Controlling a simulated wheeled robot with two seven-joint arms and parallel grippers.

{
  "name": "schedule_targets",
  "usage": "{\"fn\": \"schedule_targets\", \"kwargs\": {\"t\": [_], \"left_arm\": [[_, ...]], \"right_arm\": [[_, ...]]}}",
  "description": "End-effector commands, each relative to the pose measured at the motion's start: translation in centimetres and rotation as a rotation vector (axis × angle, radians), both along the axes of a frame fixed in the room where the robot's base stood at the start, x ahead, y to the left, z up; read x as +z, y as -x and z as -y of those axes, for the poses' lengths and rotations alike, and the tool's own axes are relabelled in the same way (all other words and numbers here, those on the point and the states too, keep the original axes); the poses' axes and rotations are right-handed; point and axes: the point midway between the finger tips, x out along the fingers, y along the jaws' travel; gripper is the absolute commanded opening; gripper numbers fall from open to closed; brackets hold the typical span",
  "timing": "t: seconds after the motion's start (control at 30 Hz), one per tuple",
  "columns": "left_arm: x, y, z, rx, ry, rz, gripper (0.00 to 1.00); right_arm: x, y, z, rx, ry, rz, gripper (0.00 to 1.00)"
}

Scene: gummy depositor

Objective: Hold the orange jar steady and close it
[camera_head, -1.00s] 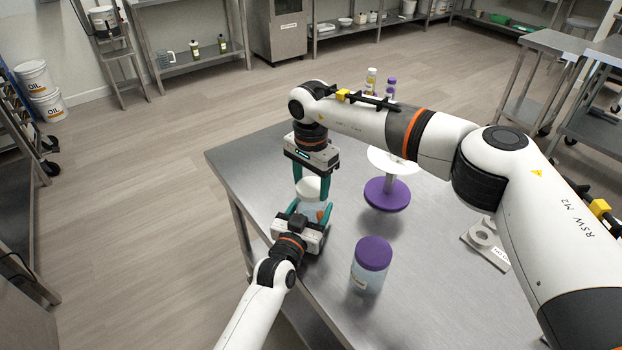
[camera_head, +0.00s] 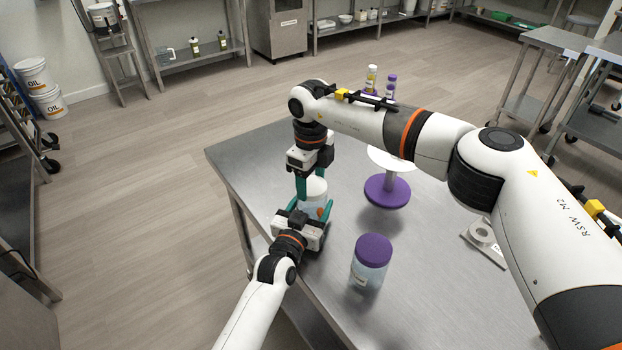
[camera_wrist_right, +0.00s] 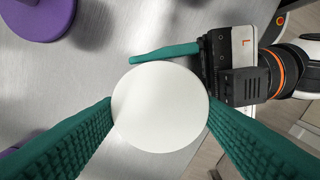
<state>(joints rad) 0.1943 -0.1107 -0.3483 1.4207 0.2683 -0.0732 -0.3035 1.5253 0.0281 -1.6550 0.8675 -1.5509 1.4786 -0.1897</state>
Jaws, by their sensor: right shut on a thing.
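The orange jar (camera_head: 313,203) is a clear jar with orange contents, standing on the steel table, partly hidden by my grippers. A round white lid (camera_wrist_right: 160,107) sits over its mouth; I cannot tell how tightly it is seated. My right gripper (camera_head: 314,184) comes down from above, shut on the white lid, with teal fingers on opposite sides of its rim in the right wrist view. My left gripper (camera_head: 305,212) reaches in from the near side, its teal fingers around the jar body below the lid. One left finger shows past the lid in the right wrist view.
A purple-lidded jar (camera_head: 370,262) stands at the near right. Small bottles (camera_head: 372,78) stand farther back. A grey metal plate (camera_head: 484,241) lies to the right. The table's left edge is close to the grippers.

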Motion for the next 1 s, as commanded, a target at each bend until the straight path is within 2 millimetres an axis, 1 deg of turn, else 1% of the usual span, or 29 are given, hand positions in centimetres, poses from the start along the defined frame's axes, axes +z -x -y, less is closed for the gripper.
{"fn": "schedule_targets", "kwargs": {"t": [0.03, 0.1, 1.0], "left_arm": [[-0.09, 0.01, -0.03, 0.000, -0.001, -0.002, 0.00], [-0.09, 0.01, -0.03, 0.000, -0.001, -0.002, 0.00], [-0.14, 0.04, -0.01, 0.000, -0.001, -0.003, 0.00]], "right_arm": [[0.04, -0.04, 0.01, -0.106, 0.000, 0.000, 0.41], [0.04, -0.07, 0.03, -0.262, 0.000, 0.000, 0.41], [-0.04, -0.05, 0.36, -2.247, -0.001, 0.001, 0.41]]}}
